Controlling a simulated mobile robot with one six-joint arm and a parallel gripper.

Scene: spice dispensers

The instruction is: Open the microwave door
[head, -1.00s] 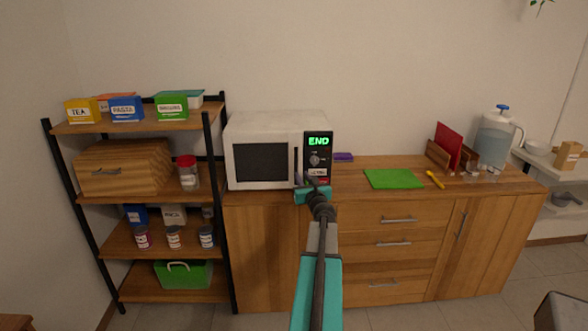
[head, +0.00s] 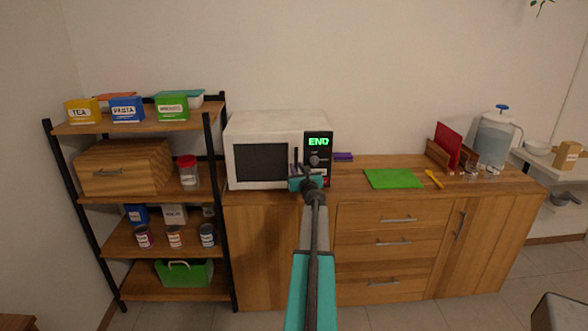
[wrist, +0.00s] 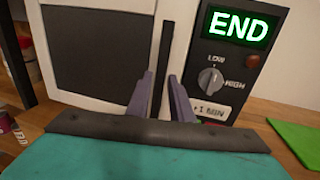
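The white microwave (head: 270,124) stands on the wooden cabinet, its door (head: 240,164) shut. The door has a dark window and a black vertical handle (wrist: 166,45) at its right side. The control panel (head: 318,150) shows "END" in green. My gripper (head: 302,170) is in front of the lower part of the handle. In the wrist view, the two purple fingers of my gripper (wrist: 161,76) stand one on each side of the handle. They look apart, with small gaps to the handle, and I see no clear grip on it.
A shelf unit (head: 208,150) with boxes and jars stands close to the left of the microwave. Drawers (head: 390,243) are below. The counter between microwave and mat is mostly clear.

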